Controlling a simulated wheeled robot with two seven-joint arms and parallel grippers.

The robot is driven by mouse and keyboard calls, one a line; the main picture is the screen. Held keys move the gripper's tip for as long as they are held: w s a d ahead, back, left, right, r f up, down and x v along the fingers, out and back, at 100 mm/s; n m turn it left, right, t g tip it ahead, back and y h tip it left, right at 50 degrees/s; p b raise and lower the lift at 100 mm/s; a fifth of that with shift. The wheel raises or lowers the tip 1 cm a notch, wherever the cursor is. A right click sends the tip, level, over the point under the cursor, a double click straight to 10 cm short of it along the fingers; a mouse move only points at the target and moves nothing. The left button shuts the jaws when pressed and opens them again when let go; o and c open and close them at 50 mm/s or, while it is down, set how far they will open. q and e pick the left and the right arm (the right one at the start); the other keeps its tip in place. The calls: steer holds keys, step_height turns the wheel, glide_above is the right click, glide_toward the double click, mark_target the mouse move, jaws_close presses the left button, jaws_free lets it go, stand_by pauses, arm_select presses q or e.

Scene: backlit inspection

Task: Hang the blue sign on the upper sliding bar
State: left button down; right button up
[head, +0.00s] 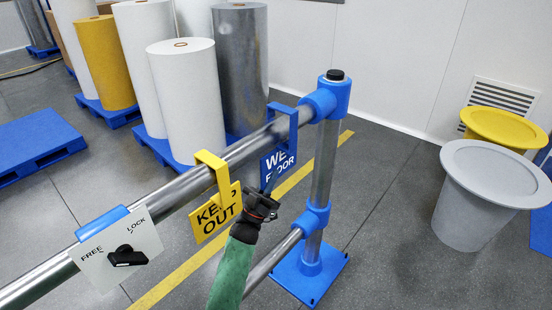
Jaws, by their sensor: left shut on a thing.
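The blue sign (285,161) with white lettering, partly hidden, is near the post end of the upper bar (258,143). Its blue hook (292,118) reaches over the top of the bar; I cannot tell whether it rests on it. My left gripper (264,196), on a green arm from below, is shut on the blue sign at its lower left. A yellow KEEP OUT sign (214,215) hangs by its yellow hook on the same bar, left of the blue sign. My right gripper is not in view.
A white FREE/LOCK plate (92,262) with a black knob (125,256) sits on the bar at left. A blue-jointed post (324,170) and lower bar (270,268) are close to my left arm. Large rolls (190,105) stand behind; grey (480,205) and yellow bins stand right.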

arm_select(q)
steer(key=s+d, duration=0.5)
steer(key=shift+s+d+p, duration=0.25)
steer(key=shift+d+p, duration=0.05)
steer(key=shift+p, duration=0.15)
stand_by(0.8)
